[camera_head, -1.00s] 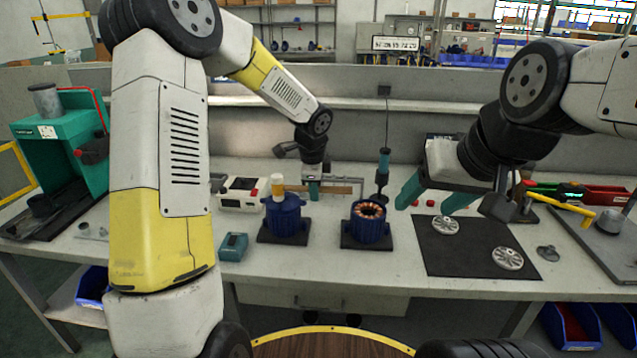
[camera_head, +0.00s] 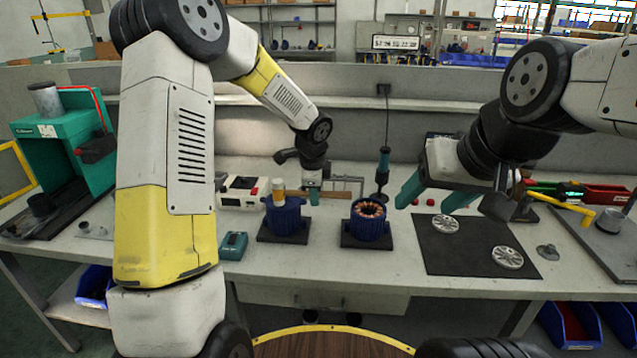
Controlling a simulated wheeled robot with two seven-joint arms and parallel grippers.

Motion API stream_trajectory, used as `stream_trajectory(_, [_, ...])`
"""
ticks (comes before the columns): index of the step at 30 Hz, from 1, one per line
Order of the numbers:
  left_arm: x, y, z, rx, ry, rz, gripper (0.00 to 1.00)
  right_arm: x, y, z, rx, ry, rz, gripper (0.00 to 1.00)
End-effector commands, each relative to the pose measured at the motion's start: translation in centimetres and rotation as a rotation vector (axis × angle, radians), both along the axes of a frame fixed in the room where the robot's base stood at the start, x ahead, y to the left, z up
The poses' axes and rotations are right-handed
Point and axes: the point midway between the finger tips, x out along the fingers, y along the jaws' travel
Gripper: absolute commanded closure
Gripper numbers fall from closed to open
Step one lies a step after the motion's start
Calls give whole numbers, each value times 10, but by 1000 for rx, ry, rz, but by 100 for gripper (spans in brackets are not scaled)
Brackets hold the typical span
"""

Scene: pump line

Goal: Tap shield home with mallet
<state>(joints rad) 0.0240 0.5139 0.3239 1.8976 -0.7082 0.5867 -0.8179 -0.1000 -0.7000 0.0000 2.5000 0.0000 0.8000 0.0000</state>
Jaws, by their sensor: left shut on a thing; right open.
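My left gripper (camera_head: 314,194) is shut on the mallet's handle, which lies level behind the housings. The mallet's tan and pale head (camera_head: 278,189) is upright over the left blue motor housing (camera_head: 284,217). It seems to reach the top of that housing, but I cannot tell whether it touches. The head hides much of the housing's top, so I cannot make out a shield there. A second blue housing (camera_head: 370,225) shows copper windings at its open top. My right gripper (camera_head: 424,206) is open and empty, above and behind two silver discs (camera_head: 445,225) (camera_head: 508,257), perhaps shields.
The discs lie on a black mat (camera_head: 465,262). A teal-handled tool (camera_head: 383,168) stands behind the right housing. A teal box (camera_head: 233,245) lies front left, with a white and red device (camera_head: 243,192) behind it. A green press-like stand (camera_head: 62,150) is far left.

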Motion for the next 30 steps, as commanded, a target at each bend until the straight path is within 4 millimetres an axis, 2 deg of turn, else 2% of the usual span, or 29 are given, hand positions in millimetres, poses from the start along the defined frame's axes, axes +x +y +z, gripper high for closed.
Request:
stream_trajectory(1, [-1, -1, -9, 2, 3, -3, 100, 0, 0, 0, 0, 0, 0, 37])
stream_trajectory(8, [0, 0, -5, 1, -2, 0, 100, 0, 0, 0, 0, 0, 0, 37])
stream_trajectory(24, [1, 1, 46, 0, -3, 2, 100, 0, 0, 0, 0, 0, 0, 37])
stream_trajectory(30, [0, 0, 54, 0, 0, 0, 100, 0, 0, 0, 0, 0, 0, 37])
